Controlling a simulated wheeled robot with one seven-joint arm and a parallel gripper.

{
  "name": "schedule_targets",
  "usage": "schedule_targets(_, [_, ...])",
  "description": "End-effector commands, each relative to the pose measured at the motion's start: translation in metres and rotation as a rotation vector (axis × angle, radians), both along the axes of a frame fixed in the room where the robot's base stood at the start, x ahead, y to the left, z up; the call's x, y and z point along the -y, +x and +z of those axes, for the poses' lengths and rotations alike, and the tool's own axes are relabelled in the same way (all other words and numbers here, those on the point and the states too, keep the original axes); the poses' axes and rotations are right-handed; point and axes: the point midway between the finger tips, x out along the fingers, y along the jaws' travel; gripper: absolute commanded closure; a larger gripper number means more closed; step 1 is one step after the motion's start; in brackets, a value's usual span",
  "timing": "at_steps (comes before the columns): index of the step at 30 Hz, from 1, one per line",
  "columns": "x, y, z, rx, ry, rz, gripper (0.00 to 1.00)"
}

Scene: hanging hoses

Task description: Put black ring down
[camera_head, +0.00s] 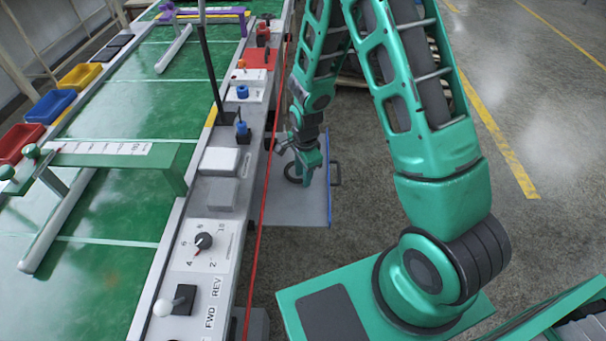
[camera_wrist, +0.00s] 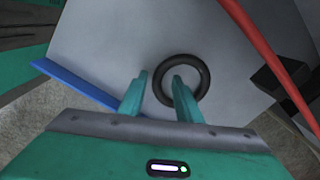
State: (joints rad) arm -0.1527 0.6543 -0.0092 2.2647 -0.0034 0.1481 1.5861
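The black ring (camera_head: 286,171) is at the grey shelf (camera_head: 295,208) beside the workbench. It also shows in the wrist view (camera_wrist: 206,80), flat against the grey surface, apparently lying on it. My gripper (camera_head: 306,176) reaches down over the shelf beside the ring. In the wrist view my gripper (camera_wrist: 160,76) has its fingers apart, with the ring's left rim between them. The right finger overlaps the ring's opening, and the left finger is outside the ring. Gaps show between the rim and both fingers. The exact height of the fingertips cannot be told.
A red hose (camera_head: 262,190) hangs along the bench edge, close to the shelf, and crosses the wrist view at right. The shelf has a blue edge (camera_head: 329,190) and a dark handle (camera_head: 336,174). The control panel (camera_head: 203,245) and grey blocks (camera_head: 221,192) line the bench.

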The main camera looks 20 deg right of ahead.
Motion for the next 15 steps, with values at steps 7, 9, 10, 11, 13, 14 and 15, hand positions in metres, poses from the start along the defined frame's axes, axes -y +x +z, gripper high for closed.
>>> schedule_targets(7, [0.0,0.0,0.024,0.004,0.001,0.0,0.69])
schedule_targets(9, [0.0,-0.001,0.035,0.004,0.001,0.0,0.69])
schedule_targets(10, [0.0,-0.001,0.04,0.004,0.001,0.0,0.69])
schedule_targets(11, [0.0,-0.002,0.045,0.004,0.001,0.0,0.69])
schedule_targets(13, [0.001,-0.003,0.058,0.004,0.001,0.0,0.69])
schedule_targets(14, [0.001,-0.003,0.063,0.004,0.001,0.0,0.69])
schedule_targets(15, [0.001,-0.003,0.07,0.004,0.001,0.0,0.69])
